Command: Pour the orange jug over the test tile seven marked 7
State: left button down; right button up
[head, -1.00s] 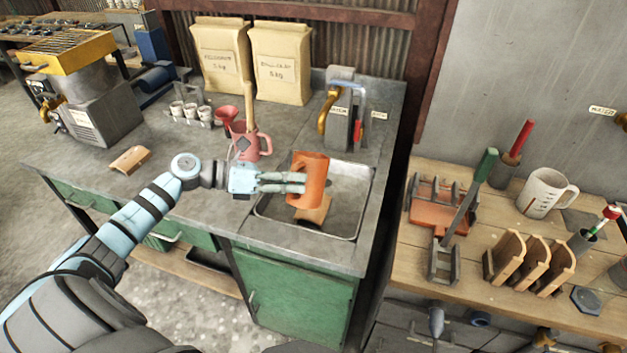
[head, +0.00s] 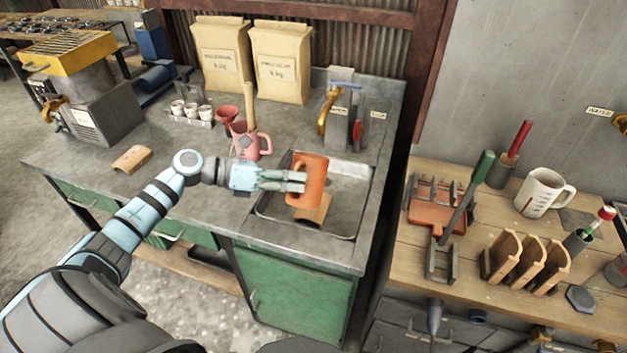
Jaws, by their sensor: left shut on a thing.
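The orange jug (head: 313,183) is held over the metal tray (head: 345,228) set in the grey bench. My left gripper (head: 300,182) comes in from the left and is shut on the jug's handle side. The jug stands nearly upright with a slight lean. A curved terracotta tile (head: 316,211) lies in the tray just below the jug, partly hidden by it. No mark is legible on this tile, and no liquid shows. A similar tile (head: 132,159) lies on the bench at the left. My right gripper is not in view.
A pink jug (head: 252,143) with a wooden-handled tool and a red funnel (head: 227,114) stand behind my gripper. Small white cups (head: 191,111), two paper sacks (head: 282,65) and a tap unit (head: 340,115) stand farther back. A wooden bench (head: 480,280) is at the right.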

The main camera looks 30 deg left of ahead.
pick_arm(q)
jog(key=shift+w+r+p, duration=0.15)
jog(key=shift+r+p, duration=0.15)
jog(key=shift+p, duration=0.25)
dwell(0.4)
jog(key=shift+w+r+n+g+p, duration=0.2)
jog(key=shift+n+g+p, duration=0.25)
jog(key=shift+p, duration=0.4)
jog(key=shift+w+r+p, duration=0.1)
jog(key=shift+p, duration=0.3)
jog(key=shift+w+a+r+n+g+p, duration=0.1)
jog(key=shift+w+n+g+p, duration=0.05)
jog(key=shift+n+g+p, duration=0.3)
jog(key=shift+w+r+n+g+p, duration=0.1)
jog(key=shift+w+n+g+p, duration=0.2)
jog(key=shift+w+n+g, duration=0.15)
